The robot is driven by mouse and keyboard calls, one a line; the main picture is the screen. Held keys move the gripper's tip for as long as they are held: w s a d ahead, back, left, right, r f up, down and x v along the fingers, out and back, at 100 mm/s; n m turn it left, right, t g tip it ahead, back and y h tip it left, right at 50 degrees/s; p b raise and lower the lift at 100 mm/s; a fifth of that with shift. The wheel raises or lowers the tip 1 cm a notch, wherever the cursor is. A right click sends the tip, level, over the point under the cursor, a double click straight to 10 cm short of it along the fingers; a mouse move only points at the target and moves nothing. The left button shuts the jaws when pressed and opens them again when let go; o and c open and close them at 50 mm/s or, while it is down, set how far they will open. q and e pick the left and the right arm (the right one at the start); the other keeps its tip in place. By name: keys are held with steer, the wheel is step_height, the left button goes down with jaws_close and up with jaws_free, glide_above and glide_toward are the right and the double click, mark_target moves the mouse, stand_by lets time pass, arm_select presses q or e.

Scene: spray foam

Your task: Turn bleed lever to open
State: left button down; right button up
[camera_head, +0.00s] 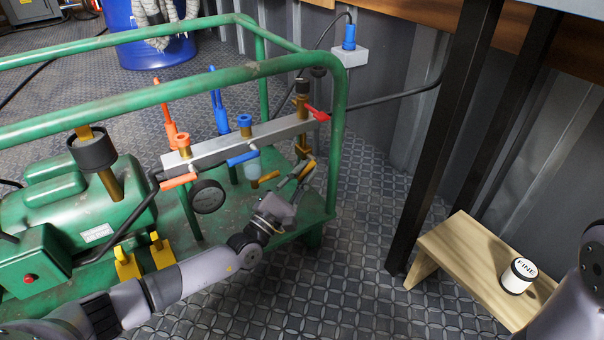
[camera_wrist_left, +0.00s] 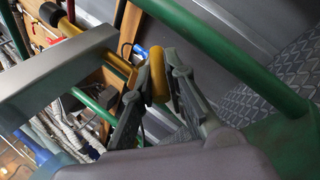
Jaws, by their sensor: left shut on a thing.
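A yellow lever (camera_head: 308,170) sits low at the right end of the grey manifold bar (camera_head: 240,142), under a brass fitting. My left gripper (camera_head: 299,174) reaches it from below. In the left wrist view the yellow lever (camera_wrist_left: 158,80) stands between the fingers of my left gripper (camera_wrist_left: 160,70), which are shut on it. No label shows that it is the bleed lever. A red lever (camera_head: 317,112) is higher on the same end. My right gripper is not in view; only part of my right arm shows at the right edge.
A green tubular frame (camera_head: 341,110) surrounds the manifold and a green compressor (camera_head: 90,205). Orange (camera_head: 179,181) and blue (camera_head: 243,158) handles and a round gauge (camera_head: 207,196) are on the bar. A wooden stool (camera_head: 470,255) holds a white jar (camera_head: 518,276) at right.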

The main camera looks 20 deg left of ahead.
arm_select(q)
steer(key=shift+f, duration=0.1)
steer(key=c, duration=1.6)
jaws_free()
steer(key=v, duration=1.2)
